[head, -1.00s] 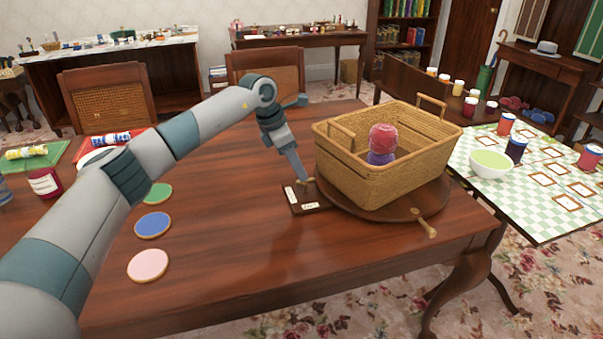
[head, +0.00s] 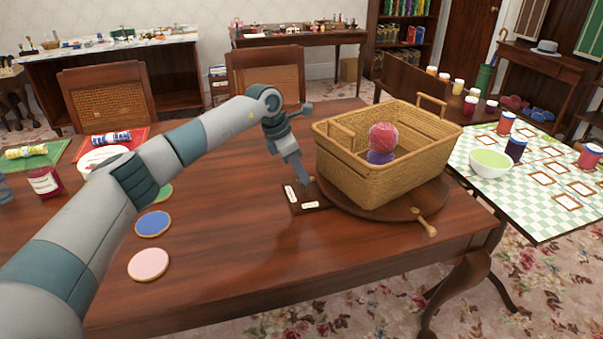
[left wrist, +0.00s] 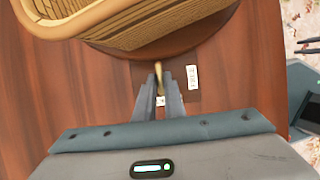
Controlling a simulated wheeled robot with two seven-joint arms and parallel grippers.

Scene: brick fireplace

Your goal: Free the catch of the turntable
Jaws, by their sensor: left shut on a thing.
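The turntable (head: 385,211) is a round dark wooden disc on the table, with a wicker basket (head: 400,182) on it. A wooden handle (head: 426,222) sticks out at its front right. The catch is a dark plate (head: 322,201) with two white labels at the turntable's left edge. My left gripper (head: 304,182) points down over this plate. In the left wrist view its fingers (left wrist: 162,97) are closed around a small brass lever (left wrist: 158,74) beside the turntable's rim (left wrist: 175,47). The label text is too small to read.
The basket holds a red yarn ball (head: 383,136) and a purple one (head: 380,157). Pink (head: 148,265), blue (head: 153,223) and green discs lie on the left of the table. The table's front middle is clear. A checked table (head: 545,220) stands at the right.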

